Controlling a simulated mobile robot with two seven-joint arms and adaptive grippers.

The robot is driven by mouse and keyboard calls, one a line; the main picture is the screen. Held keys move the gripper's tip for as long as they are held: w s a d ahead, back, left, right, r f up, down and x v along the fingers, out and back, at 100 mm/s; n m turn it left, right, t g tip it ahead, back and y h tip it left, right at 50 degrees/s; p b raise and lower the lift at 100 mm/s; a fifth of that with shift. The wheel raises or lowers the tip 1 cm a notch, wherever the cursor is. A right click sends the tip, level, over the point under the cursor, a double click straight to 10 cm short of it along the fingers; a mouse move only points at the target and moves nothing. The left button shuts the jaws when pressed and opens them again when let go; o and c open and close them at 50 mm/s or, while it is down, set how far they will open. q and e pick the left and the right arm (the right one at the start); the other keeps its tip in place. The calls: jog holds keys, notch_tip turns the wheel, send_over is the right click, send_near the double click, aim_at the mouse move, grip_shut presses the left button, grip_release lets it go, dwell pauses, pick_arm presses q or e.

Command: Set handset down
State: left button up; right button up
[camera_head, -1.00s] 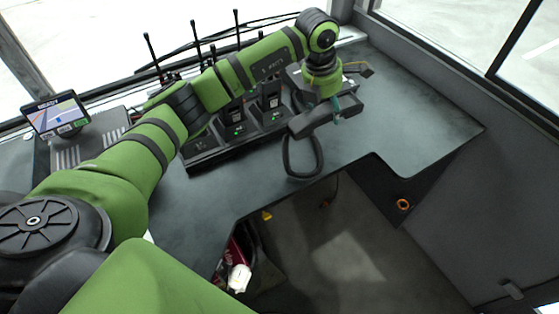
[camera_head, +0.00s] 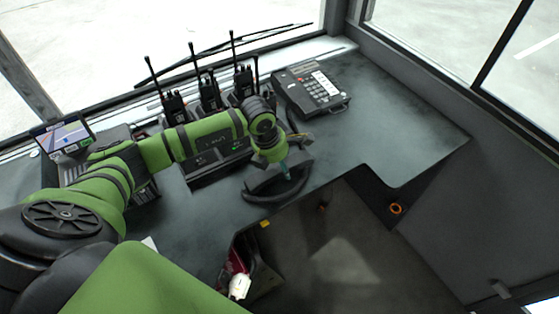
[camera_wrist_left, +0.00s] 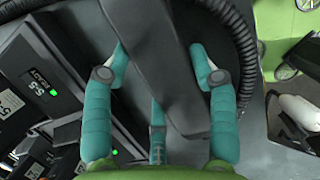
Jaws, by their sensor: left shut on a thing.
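The black handset (camera_head: 296,176) is in my left gripper (camera_head: 285,172), low over the dark desk near its front edge. I cannot tell whether it touches the desk. In the left wrist view the handset (camera_wrist_left: 158,60) runs lengthwise between the teal fingers of my left gripper (camera_wrist_left: 160,75), which is shut on it. The coiled cord (camera_wrist_left: 243,45) curves along its right side there. The black desk phone (camera_head: 310,88) stands at the back right, with white labels and keys on top. My right gripper is not in view.
Several radios with antennas (camera_head: 209,92) stand in a charger (camera_head: 215,165) to the left, close to my gripper. A tablet (camera_head: 64,136) is at the far left. The desk right of the handset (camera_head: 390,125) is clear. A recess in the desk edge lies in front.

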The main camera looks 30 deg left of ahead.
aim_at(271, 168)
pick_arm(q)
jog(key=shift+f, duration=0.25)
jog(key=o, duration=1.3)
jog(key=shift+r, duration=0.1)
jog(key=shift+r, duration=0.15)
jog(key=shift+b+v, duration=1.55)
jog(key=shift+v, duration=4.45)
